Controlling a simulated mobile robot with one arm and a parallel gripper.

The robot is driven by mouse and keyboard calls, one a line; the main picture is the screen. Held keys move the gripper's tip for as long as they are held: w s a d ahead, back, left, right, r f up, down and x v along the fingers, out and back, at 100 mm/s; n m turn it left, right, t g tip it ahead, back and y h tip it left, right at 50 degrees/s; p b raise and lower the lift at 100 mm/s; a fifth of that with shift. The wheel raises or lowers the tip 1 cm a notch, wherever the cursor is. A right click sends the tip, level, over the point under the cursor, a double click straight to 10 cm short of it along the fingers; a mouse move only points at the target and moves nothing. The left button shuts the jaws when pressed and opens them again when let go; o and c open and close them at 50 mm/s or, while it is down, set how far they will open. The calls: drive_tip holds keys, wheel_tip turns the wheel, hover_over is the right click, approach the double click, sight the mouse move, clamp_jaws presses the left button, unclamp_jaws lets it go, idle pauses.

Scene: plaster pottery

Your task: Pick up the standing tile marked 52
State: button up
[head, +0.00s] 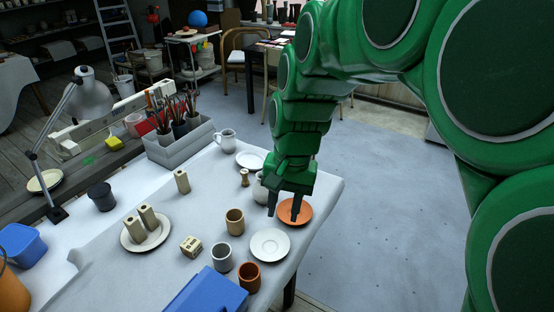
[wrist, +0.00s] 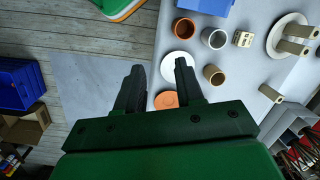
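No number 52 is legible in either view. A small cream block (head: 191,246) with dark marks on its face stands on the table; it also shows in the wrist view (wrist: 243,38). A tan upright piece (head: 182,181) stands farther back, and two similar pieces (head: 149,216) stand on a white plate (head: 129,240). Which of these is the tile I cannot tell. My gripper (head: 283,213) is open and empty, above the table's right side near the orange saucer (head: 302,217). In the wrist view its fingers (wrist: 160,66) are apart with nothing between them.
A blue container (head: 205,293) is at the front. A grey brush caddy (head: 180,150) is at the back.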

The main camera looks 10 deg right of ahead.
drive_tip(key=w+d+f+m+t+y, duration=0.1)
drive_tip(key=w+f+m, duration=0.15)
drive_tip(key=w, duration=0.75)
drive_tip(key=w+d+f+m+y, duration=0.15)
drive_tip(key=w+m, duration=0.25)
drive_tip(key=w, duration=0.6)
drive_tip(key=w+f+m+t, duration=0.1)
drive_tip(key=w+f+m, duration=0.25)
drive_tip(key=w, duration=0.65)
drive_tip(key=w+d+f+m+t, duration=0.2)
drive_tip(key=w+d+f+m, duration=1)
drive_tip(key=w+f, duration=0.45)
drive_tip(key=shift+n+h, duration=0.35)
drive_tip(key=shift+n, duration=0.35)
drive_tip(key=shift+w+d+x, duration=0.1)
drive_tip(key=shift+w+x, duration=0.05)
drive_tip(key=shift+x, duration=1)
drive_tip(key=shift+w+d+x, duration=0.1)
drive_tip(key=shift+x, duration=1.05)
drive_tip(key=shift+w+d+x, duration=0.1)
drive_tip(key=shift+w+x, duration=0.05)
drive_tip(key=shift+x, duration=1)
drive_tip(key=shift+r, duration=0.1)
clamp_jaws()
